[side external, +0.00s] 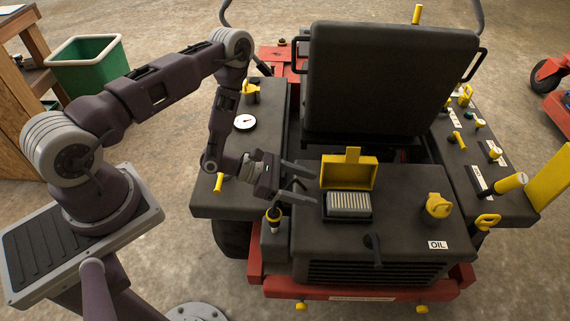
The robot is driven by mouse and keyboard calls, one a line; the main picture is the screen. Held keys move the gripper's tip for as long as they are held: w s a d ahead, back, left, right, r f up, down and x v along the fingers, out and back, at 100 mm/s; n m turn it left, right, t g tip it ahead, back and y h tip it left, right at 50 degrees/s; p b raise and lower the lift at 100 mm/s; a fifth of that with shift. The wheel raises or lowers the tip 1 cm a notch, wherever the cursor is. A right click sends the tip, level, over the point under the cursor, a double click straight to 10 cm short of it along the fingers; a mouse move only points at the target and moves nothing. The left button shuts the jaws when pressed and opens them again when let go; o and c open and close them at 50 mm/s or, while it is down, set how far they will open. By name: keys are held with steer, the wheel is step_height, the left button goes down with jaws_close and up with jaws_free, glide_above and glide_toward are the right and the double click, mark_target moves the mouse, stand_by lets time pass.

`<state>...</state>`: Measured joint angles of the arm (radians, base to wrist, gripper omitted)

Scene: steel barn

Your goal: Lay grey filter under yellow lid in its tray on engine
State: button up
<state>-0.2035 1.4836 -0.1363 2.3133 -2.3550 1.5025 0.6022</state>
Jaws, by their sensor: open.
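The yellow lid (349,172) stands raised at the back of the filter tray on top of the dark engine cover (405,190). The grey pleated filter (348,204) sits in the tray opening in front of the open lid, its ribbed face up. Whether it lies fully flat and seated I cannot tell. My gripper (315,184) is open just left of the lid and filter, with its two fingers pointing right. Nothing shows between the fingers, and they appear apart from the filter.
A yellow oil cap (438,205) and an OIL label (437,245) are right of the tray. A black handle (374,248) is on the front edge. The tall black seat (388,80) rises behind. A yellow-topped dipstick (273,215) stands below my gripper. A green bin (88,65) is far left.

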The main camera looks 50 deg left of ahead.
steer(key=w+d+r+m+g+h, duration=0.2)
steer(key=d+r+m+h, duration=0.25)
steer(key=r, duration=0.85)
steer(key=s+d+r+m+g+h, duration=0.1)
steer(key=s+d+r+m+g, duration=0.2)
steer(key=r+m, duration=0.3)
steer(key=s+d+r+m+g, duration=0.3)
steer(key=s+r+g, duration=0.1)
steer(key=r, duration=0.4)
steer(key=s+a+r+m+g+y, duration=0.1)
steer(key=s+r+m+y, duration=0.15)
steer(key=s, duration=0.25)
steer(key=s+a+r+m+g+y, duration=0.1)
steer(key=s+a+r+m+y, duration=0.15)
steer(key=s+m, duration=0.2)
steer(key=s+r+m+y, duration=0.2)
steer(key=s+m+y, duration=0.1)
steer(key=s, duration=0.3)
steer(key=s+a+r+m+t+y, duration=0.1)
steer(key=a+t+y, duration=0.2)
steer(key=a, duration=0.3)
steer(key=s+a+r+m+t+y, duration=0.1)
steer(key=s+a+m+t+y, duration=0.1)
steer(key=a+t+y, duration=0.2)
steer(key=a, duration=0.3)
steer(key=shift+s, duration=0.25)
steer(key=shift+a+m, duration=0.1)
steer(key=shift+m, duration=0.15)
